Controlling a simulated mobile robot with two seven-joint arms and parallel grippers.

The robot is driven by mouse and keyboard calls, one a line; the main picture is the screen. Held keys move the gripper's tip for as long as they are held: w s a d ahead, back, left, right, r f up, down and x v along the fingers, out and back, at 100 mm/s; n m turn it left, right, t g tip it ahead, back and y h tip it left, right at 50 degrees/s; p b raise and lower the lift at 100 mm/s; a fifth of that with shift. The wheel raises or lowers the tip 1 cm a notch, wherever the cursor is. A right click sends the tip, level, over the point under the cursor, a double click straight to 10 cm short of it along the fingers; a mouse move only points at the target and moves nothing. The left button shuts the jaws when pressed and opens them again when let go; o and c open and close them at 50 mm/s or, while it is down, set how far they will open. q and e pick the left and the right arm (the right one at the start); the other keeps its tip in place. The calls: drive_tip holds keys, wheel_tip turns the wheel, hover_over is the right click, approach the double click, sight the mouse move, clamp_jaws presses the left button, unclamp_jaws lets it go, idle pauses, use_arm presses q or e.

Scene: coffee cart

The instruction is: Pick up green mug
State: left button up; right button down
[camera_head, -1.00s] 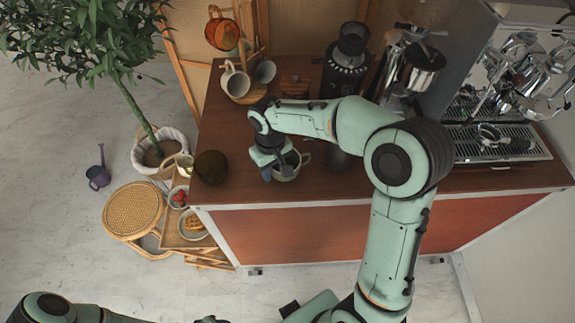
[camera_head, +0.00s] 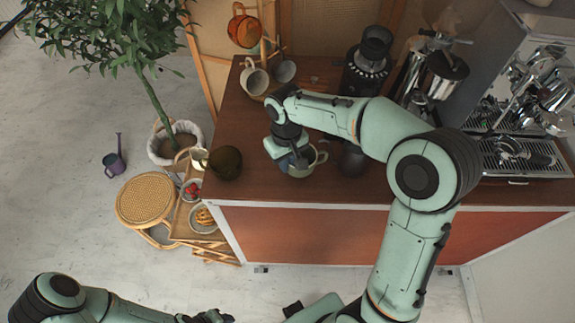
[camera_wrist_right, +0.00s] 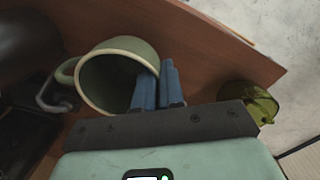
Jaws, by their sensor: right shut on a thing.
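The green mug (camera_head: 313,168) is at the front part of the brown counter in the head view, partly covered by my right gripper (camera_head: 292,164). In the right wrist view the mug (camera_wrist_right: 122,48) shows its open mouth, with its handle at the left. The blue fingers of my right gripper (camera_wrist_right: 160,88) are close together on the mug's rim, one inside the mouth and one outside. I cannot tell whether the mug's base touches the counter. My left gripper (camera_head: 208,317) is at the bottom edge, partly cut off, away from the counter.
A dark round vessel (camera_head: 227,162) stands left of the mug near the counter's edge. A white mug (camera_head: 253,78) and a grey one (camera_head: 284,70) are by the mug stand behind. A grinder (camera_head: 367,66) and espresso machine (camera_head: 520,140) are at the right. A plant stands left.

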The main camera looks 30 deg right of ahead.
use_arm(q)
drive_tip(key=s+f+b, duration=0.2)
drive_tip(key=f, duration=0.1)
drive_tip(key=s+f+b, duration=0.1)
drive_tip(key=f+b, duration=0.1)
use_arm(e)
drive_tip(key=s+a, duration=0.4)
drive_tip(key=s, duration=0.3)
drive_tip(key=s+a, duration=0.5)
drive_tip(key=s, duration=0.3)
drive_tip(key=shift+s+a+r, duration=0.15)
drive_tip(key=shift+a+r, duration=0.1)
drive_tip(key=shift+r, duration=0.1)
